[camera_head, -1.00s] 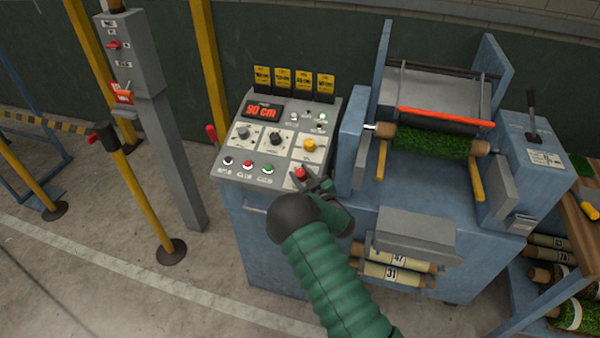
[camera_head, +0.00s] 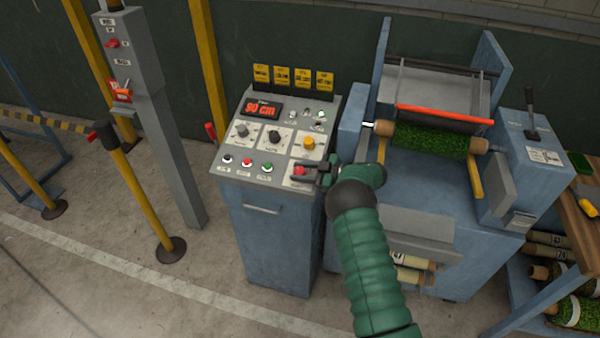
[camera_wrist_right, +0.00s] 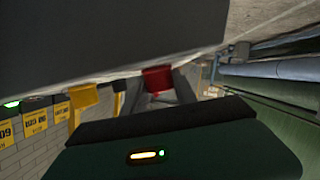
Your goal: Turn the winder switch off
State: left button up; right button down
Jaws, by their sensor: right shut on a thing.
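The control panel (camera_head: 228,174) stands in the middle of the head view, on a blue-grey cabinet. A red switch knob (camera_head: 299,171) sits at its lower right corner. My right gripper (camera_head: 308,174) reaches it from the right and is shut on this red knob. In the right wrist view the red knob (camera_wrist_right: 157,79) shows between the dark fingers. The knob's label is partly hidden by the fingers, and I cannot read it. My left gripper is not in view.
Other knobs, including a yellow one (camera_head: 308,143), and several push buttons are close by on the panel. A display (camera_head: 262,109) reads 90 cm. The winder with a turf roll (camera_head: 432,141) stands at right. Yellow posts (camera_head: 140,205) and a grey switch column (camera_head: 165,150) stand at left.

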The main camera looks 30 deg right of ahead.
dwell(0.5)
jog(key=c, duration=1)
grip_release()
jog(key=shift+d, duration=0.1)
jog(key=b+v, duration=0.1)
jog(key=v, duration=1.5)
jog(key=shift+s+d+b, duration=0.2)
jog(key=shift+d+b, duration=0.15)
jog(key=shift+b, duration=0.05)
jog(key=shift+r, duration=0.1)
